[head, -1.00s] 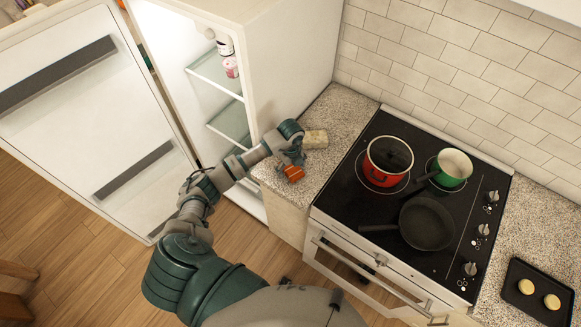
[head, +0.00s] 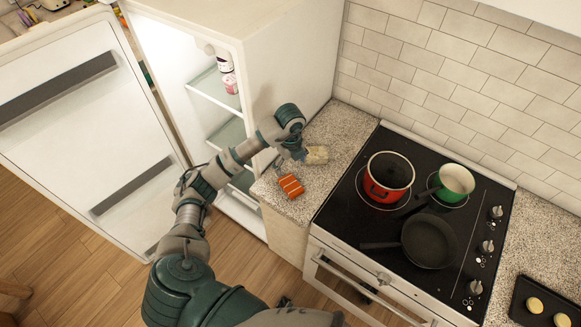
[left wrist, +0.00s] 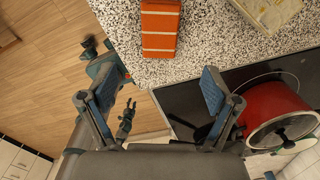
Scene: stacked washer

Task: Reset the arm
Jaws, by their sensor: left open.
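My left gripper (head: 299,152) is at the end of my left arm, over the small counter between the fridge and the stove. The left wrist view shows its two blue-padded fingers (left wrist: 150,95) spread wide with nothing between them. An orange striped block (head: 291,186) lies on the counter, apart from the gripper; it also shows at the top of the left wrist view (left wrist: 160,30). A pale yellowish block (head: 317,155) lies beside the gripper at the back. A small dark gripper (left wrist: 126,118), apparently my right one, shows far below in the left wrist view; its fingers are too small to judge.
The fridge (head: 270,60) stands open on the left, its door (head: 90,130) swung out. The stove (head: 345,215) holds a red pot (head: 380,188), a green pot (head: 457,180) and a dark pan (head: 430,242). A baking tray (head: 520,290) is at right.

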